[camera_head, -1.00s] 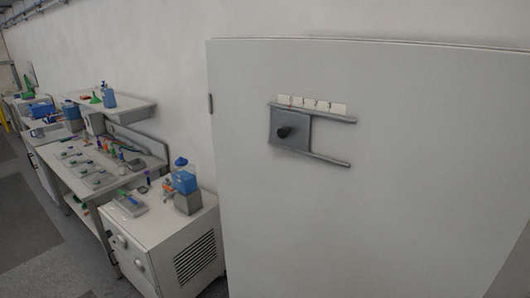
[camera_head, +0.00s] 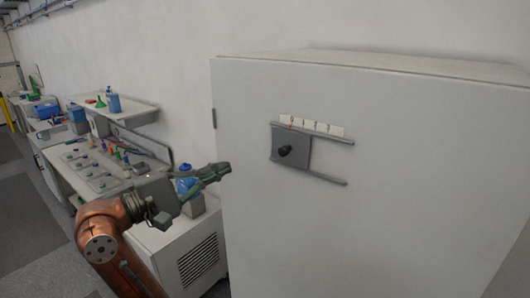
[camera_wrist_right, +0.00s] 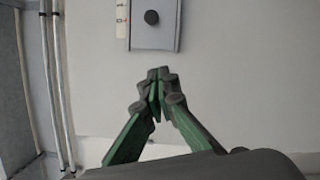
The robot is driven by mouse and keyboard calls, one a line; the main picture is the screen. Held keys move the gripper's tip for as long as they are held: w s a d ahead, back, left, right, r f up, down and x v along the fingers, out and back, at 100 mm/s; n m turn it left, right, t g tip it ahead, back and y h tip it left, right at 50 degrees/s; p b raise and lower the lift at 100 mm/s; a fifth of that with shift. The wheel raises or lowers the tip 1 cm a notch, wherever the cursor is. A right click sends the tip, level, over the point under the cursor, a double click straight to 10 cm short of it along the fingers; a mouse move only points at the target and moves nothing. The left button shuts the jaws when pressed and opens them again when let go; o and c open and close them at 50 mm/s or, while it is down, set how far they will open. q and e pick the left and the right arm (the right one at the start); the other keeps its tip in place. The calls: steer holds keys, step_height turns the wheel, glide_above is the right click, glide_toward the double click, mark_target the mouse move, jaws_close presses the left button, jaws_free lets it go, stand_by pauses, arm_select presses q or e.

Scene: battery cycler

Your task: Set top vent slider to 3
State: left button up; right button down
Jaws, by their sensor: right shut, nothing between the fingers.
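The top vent slider is a grey square plate (camera_head: 301,154) with a black round knob (camera_head: 285,150). It sits at the left end of two horizontal grey rails (camera_head: 330,180) on the large pale cabinet. A white numbered label strip (camera_head: 318,127) runs above it, with a small red mark near its left end. My right gripper (camera_head: 228,167) is shut and empty, left of the slider and apart from it. In the right wrist view, the shut fingertips (camera_wrist_right: 159,73) point toward the plate (camera_wrist_right: 152,42) and knob (camera_wrist_right: 152,17). My left gripper is not in view.
The pale cabinet (camera_head: 270,235) fills the right side. A lower white cabinet (camera_head: 200,258) with a vent grille stands to its left. A cluttered workbench (camera_head: 62,170) and a shelf (camera_head: 130,112) with bottles stand behind my arm. The cabinet face around the slider is clear.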

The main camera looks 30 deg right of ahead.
steer(key=p, duration=0.4)
glide_toward(273, 147)
steer(key=d, duration=0.2)
steer(key=w+d, duration=0.1)
steer(key=d, duration=0.2)
steer(key=shift+w+r, duration=0.1)
steer(key=shift+w, duration=0.1)
steer(key=s, duration=0.2)
steer(key=s+d+p, duration=0.1)
steer(key=shift+s+r, duration=0.15)
steer(key=shift+r, duration=0.2)
